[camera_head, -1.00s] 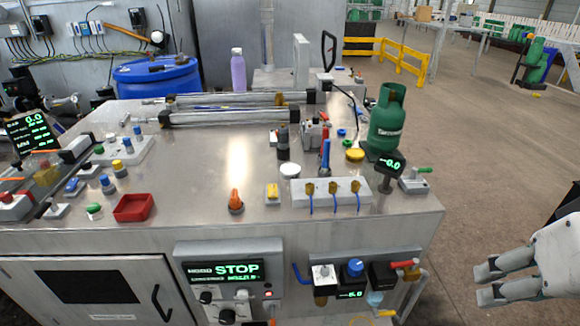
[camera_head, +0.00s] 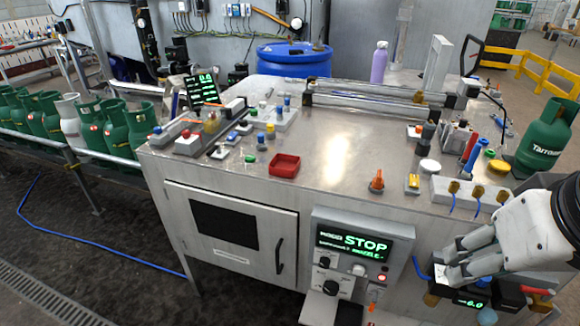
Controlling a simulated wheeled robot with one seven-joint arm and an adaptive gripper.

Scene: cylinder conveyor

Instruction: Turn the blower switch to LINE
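A front panel (camera_head: 312,224) on the steel bench has a display (camera_head: 351,243) reading STOP in green. Below it are an upper black knob (camera_head: 324,261), a lower knob (camera_head: 330,287) with a pale pointer, a small white switch (camera_head: 359,270) and a red lamp (camera_head: 381,278). An orange rotary knob (camera_head: 377,181) stands on the benchtop above the panel. I cannot read which control is the blower switch or its setting. My gripper (camera_head: 449,263) is at the right, its two pale fingers apart and seemingly empty. It partly hides the valves and gauge at the right front.
A blue drum (camera_head: 293,59) stands behind. Green bottles (camera_head: 116,130) line a conveyor at left. The floor before the cabinet door (camera_head: 235,228) looks clear.

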